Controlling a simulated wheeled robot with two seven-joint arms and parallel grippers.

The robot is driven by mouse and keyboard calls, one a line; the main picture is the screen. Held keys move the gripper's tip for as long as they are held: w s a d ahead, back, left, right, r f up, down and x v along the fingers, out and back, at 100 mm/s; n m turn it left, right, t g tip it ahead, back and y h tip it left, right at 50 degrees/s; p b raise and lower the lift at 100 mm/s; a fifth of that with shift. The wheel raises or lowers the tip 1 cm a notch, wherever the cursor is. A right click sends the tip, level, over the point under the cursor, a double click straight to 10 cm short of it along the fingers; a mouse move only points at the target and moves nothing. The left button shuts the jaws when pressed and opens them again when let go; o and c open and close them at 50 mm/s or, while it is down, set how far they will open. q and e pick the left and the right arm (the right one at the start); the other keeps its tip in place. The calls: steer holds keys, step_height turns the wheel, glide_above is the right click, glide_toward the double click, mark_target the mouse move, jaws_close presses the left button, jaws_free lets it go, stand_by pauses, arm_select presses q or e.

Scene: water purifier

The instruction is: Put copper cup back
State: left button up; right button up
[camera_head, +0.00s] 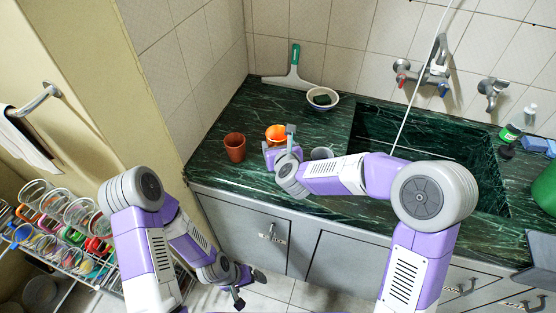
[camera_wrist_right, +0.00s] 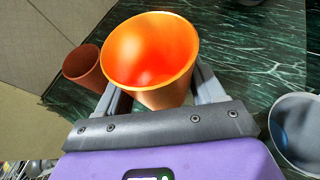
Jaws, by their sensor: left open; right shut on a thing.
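The copper cup (camera_head: 277,133) is shiny orange and shows behind my right gripper on the left part of the green counter. In the right wrist view the copper cup (camera_wrist_right: 150,55) sits between the fingers of my right gripper (camera_wrist_right: 160,100), which is shut on it. Its mouth faces the camera. I cannot tell whether its base touches the counter. My left gripper (camera_head: 246,289) is open and empty, low in front of the cabinets, away from the cup.
A brown cup (camera_head: 235,147) stands left of the copper cup. A grey metal cup (camera_head: 321,154) stands to the right. A bowl (camera_head: 322,100) and a squeegee (camera_head: 291,76) lie behind. The sink (camera_head: 400,130) is at right, a dish rack (camera_head: 75,235) at far left.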

step_height(320, 180, down, 3)
steer(key=shift+s+b, duration=0.1)
steer(key=shift+b, duration=0.25)
step_height(320, 180, down, 4)
steer(key=shift+f+b, duration=0.1)
steer(key=shift+b, duration=0.55)
steer(key=o, duration=1.2)
